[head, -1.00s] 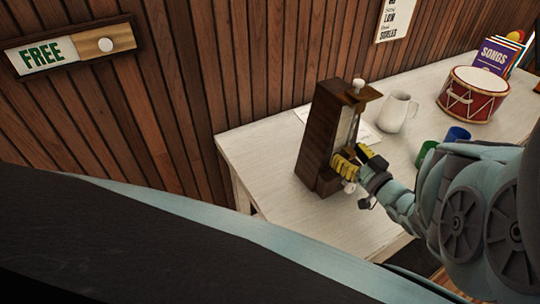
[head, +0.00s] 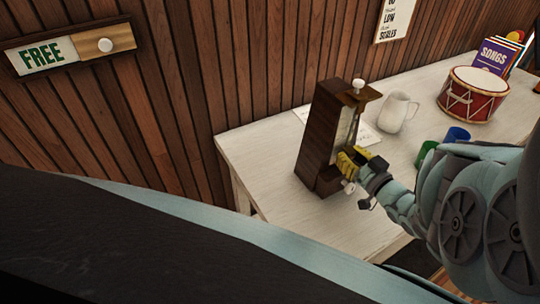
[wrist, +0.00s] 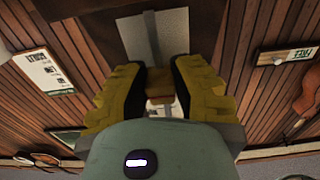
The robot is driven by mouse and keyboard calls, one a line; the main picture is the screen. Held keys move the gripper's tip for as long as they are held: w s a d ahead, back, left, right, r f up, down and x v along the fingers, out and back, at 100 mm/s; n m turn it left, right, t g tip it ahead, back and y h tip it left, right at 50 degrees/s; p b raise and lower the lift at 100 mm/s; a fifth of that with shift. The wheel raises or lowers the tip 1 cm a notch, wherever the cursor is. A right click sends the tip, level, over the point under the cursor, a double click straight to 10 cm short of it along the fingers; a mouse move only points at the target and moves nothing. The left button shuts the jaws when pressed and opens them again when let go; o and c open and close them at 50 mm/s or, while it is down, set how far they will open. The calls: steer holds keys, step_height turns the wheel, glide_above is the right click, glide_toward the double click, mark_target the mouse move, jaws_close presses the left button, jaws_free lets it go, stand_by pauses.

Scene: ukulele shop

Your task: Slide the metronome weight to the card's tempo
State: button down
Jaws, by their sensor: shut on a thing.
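The dark wooden metronome (head: 322,130) stands upright on the white table, its pale scale face turned toward my gripper. My gripper (head: 352,157), with yellow fingers, is at the lower front of the metronome. In the wrist view my gripper (wrist: 159,78) is shut on a small brown-gold block, the metronome weight (wrist: 159,101). The pale scale plate (wrist: 152,35) shows beyond the fingers. In the head view the fingers hide the weight. A white sheet (head: 367,134), perhaps the card, lies behind the metronome and is partly hidden; no tempo on it is readable.
The wooden wall (head: 215,60) bears a FREE sign (head: 45,56). The table's left end is clear.

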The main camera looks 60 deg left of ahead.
mark_target(351, 151)
steer(key=shift+r, duration=0.15)
step_height(351, 151, up, 10)
steer(key=p, duration=1)
steer(key=c, duration=0.7)
jaws_free()
steer(key=shift+c, duration=0.2)
steer(key=s+d, duration=0.1)
steer(key=d, duration=1)
steer(key=shift+d, duration=0.4)
